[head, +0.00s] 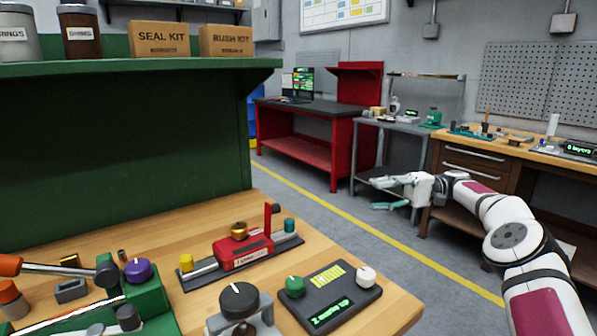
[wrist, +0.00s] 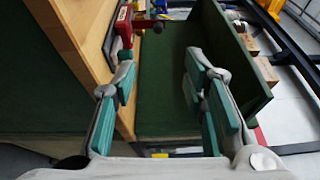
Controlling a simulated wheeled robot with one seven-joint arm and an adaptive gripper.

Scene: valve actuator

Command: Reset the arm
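My arm (head: 511,235) reaches out from the lower right in the head view. My gripper (head: 385,193) is held out over the floor, to the right of the wooden workbench and apart from it. In the wrist view my gripper (wrist: 158,85) shows its two green-padded fingers spread wide. Nothing is between them, so it is open and empty. It touches nothing that I can see.
The wooden workbench (head: 210,215) holds a red device (head: 241,250), a dark display box (head: 329,298) and a green fixture (head: 150,300). A green shelf (head: 130,66) stands above it. A grey cart (head: 395,125) and drawer bench (head: 480,160) stand behind my gripper. The floor between is clear.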

